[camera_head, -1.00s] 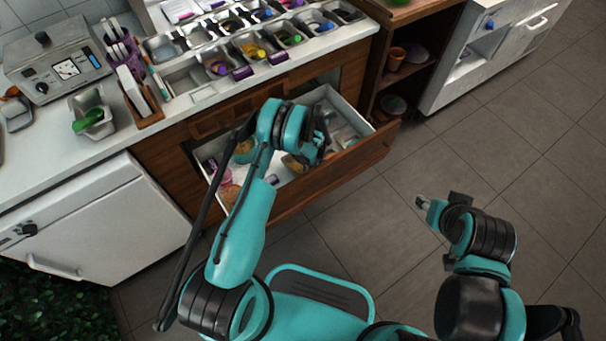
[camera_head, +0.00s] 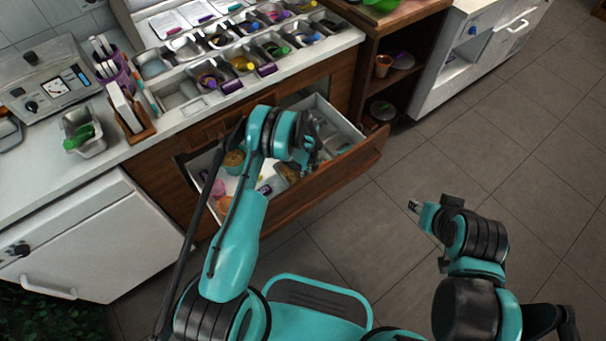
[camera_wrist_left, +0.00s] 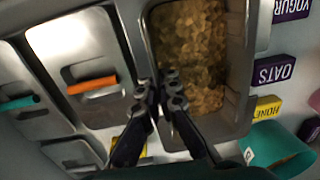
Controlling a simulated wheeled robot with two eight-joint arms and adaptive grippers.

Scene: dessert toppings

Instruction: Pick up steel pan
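A steel pan (camera_wrist_left: 240,110) filled with brown flakes is close up in the left wrist view. Labels marked oats and honey lie to its right. In the head view my left gripper (camera_head: 312,160) is down in the open drawer (camera_head: 345,160), partly hidden by its own wrist. In the left wrist view my left gripper (camera_wrist_left: 159,88) has its two fingertips close together at the pan's left rim. Whether they are closed on the rim is unclear. My right gripper (camera_head: 414,207) is above the floor, away from the drawer, and its fingers are too small to judge.
Steel lids or pans with an orange handle (camera_wrist_left: 92,85) and a teal handle (camera_wrist_left: 20,103) lie left of the pan. A teal container (camera_wrist_left: 278,145) is at lower right. The counter (camera_head: 180,122) with several topping pans stands behind the drawer. The floor at right is clear.

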